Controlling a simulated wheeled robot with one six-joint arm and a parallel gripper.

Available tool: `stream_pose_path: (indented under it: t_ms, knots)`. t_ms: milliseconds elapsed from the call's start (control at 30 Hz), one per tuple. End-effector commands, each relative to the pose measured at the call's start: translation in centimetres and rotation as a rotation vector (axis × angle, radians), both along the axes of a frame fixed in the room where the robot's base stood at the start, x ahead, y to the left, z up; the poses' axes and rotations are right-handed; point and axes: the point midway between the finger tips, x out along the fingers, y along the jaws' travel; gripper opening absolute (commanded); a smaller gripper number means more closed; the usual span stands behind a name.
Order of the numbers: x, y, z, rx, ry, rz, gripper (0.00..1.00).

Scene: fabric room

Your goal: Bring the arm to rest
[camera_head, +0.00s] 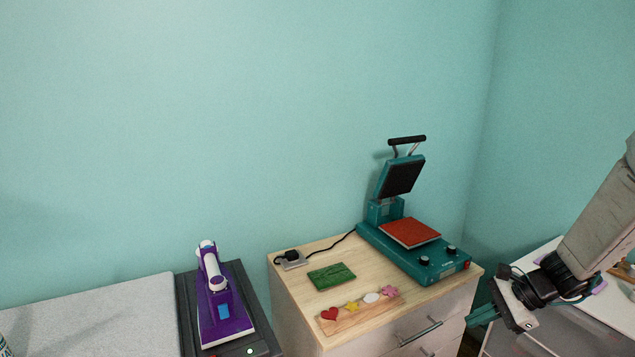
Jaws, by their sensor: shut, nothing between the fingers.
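My gripper (478,318) is at the lower right, at the end of my arm, which reaches in from the right edge. Its teal fingers point left and are shut with nothing between them. It is in front of the right side of the wooden cabinet (290,286), near the drawer front in the picture. I cannot tell how far it is from the cabinet.
A teal heat press (440,262) stands open on the cabinet, beside a green patch (331,276) and a wooden strip with small shapes (345,318). A purple iron (224,310) rests on a dark stand at left. A white table (542,252) is behind my arm.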

Motion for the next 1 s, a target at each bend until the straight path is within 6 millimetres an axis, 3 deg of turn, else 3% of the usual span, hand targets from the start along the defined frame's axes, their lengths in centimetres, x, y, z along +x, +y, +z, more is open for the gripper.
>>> stream_pose_path:
  t_ms: [33, 233, 400, 600, 800, 1000]
  knots:
    - [-1.5, 1.5, 2.1, -0.036, -0.031, 0.117, 0.0]
    - [-8.7, 5.4, 8.0, -0.184, -0.11, 0.559, 0.0]
    - [-14.6, 6.9, 11.7, -0.327, -0.155, 0.876, 0.0]
    - [-20.6, 7.3, 15.1, -0.514, -0.199, 1.173, 0.0]
    - [-24.7, 7.3, 17.7, -0.707, -0.264, 1.344, 0.0]
    - [-26.0, 8.3, 19.6, -0.808, -0.371, 1.381, 0.0]
